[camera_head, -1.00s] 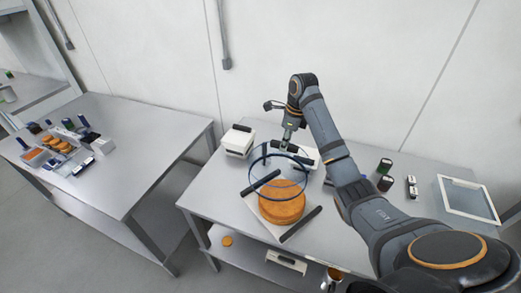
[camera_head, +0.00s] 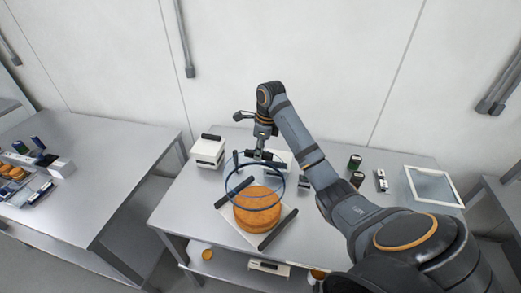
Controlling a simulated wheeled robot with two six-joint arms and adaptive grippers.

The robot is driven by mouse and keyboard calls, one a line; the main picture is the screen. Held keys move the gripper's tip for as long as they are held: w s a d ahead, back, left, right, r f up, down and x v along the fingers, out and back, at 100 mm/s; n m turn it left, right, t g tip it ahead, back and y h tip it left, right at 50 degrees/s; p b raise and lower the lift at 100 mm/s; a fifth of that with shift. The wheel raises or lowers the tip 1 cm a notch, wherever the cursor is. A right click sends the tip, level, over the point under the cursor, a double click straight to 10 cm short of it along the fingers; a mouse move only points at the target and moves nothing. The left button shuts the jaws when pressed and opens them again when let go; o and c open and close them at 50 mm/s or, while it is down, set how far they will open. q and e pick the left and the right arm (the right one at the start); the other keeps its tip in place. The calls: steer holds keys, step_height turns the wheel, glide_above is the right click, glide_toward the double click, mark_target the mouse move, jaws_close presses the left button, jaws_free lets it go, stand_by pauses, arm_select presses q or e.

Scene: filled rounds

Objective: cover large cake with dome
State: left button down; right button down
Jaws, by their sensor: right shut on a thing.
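The large cake (camera_head: 256,218) is an orange-brown round on a white board (camera_head: 283,213) with dark bars at its edges, on the right-hand table. The dome (camera_head: 279,174) is clear with a dark blue rim. My right gripper (camera_head: 258,156) is shut on the dome at its top and holds it over the back part of the cake. In the picture the rim overlaps the cake's upper part; I cannot tell whether they touch. My left gripper is not in view.
A white box with a dark handle (camera_head: 208,151) stands left of my gripper. Two dark jars (camera_head: 354,162), a small black-and-white item (camera_head: 381,181) and a white-framed clear panel (camera_head: 433,186) lie to the right. Another table (camera_head: 100,150) stands at left, across a gap.

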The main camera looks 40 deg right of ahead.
steer(key=shift+a, duration=0.2)
steer(key=shift+a+f, duration=0.1)
steer(key=shift+f, duration=0.45)
steer(key=shift+d+f, duration=0.2)
steer(key=shift+f, duration=7.2)
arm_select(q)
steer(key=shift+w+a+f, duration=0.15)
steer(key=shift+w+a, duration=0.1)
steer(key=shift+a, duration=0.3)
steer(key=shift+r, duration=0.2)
arm_select(e)
steer(key=shift+f, duration=0.25)
steer(key=c, duration=1.2)
jaws_free()
